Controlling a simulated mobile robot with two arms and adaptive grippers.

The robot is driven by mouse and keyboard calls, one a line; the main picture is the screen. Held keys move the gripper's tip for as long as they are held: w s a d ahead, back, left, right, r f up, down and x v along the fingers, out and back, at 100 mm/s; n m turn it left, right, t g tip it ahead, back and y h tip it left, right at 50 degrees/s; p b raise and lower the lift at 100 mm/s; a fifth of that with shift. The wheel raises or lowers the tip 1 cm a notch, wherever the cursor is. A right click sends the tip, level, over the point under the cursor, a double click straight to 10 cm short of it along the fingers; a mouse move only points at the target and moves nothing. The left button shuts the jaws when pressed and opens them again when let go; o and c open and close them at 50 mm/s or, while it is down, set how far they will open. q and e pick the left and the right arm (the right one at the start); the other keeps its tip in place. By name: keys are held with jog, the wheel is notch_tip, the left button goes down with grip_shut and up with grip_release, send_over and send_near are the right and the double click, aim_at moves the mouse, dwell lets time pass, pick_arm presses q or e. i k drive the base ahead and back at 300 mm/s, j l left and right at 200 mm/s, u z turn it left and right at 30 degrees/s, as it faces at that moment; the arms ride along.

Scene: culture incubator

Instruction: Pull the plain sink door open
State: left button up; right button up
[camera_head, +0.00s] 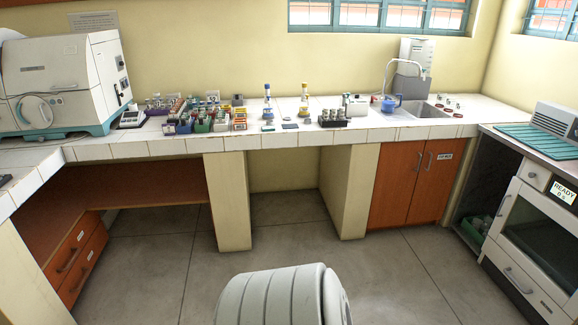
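Two red-brown doors stand shut side by side under the sink (426,103). The left one (393,187) has no label, so it is the plain sink door. Its slim vertical handle (417,162) is near its right edge, beside the gap between the doors. The right door (439,187) carries a small white label (445,156) and has its handle (429,162) near its left edge. Neither of my grippers shows in the head view.
A pale pillar (350,192) stands left of the doors. Right of them are a dark open recess (485,190) and a white unit with a glass-fronted door (540,225). The tiled counter (270,137) holds labware. Grey floor (385,262) in front of the doors is clear.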

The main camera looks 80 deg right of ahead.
aim_at(399, 165)
jog(key=z, duration=3.5)
jog(key=i+l, duration=0.1)
jog(key=i, duration=1)
jog(key=i+l+u, duration=0.1)
jog(key=i, duration=0.45)
jog(key=i+l, duration=0.15)
jog(key=i, duration=0.4)
jog(key=i+l+u, duration=0.1)
jog(key=i, duration=0.45)
jog(key=i+l, duration=0.15)
jog(key=i, duration=0.4)
jog(key=i+l, duration=0.2)
jog(key=i, duration=0.35)
jog(key=j+u, duration=0.05)
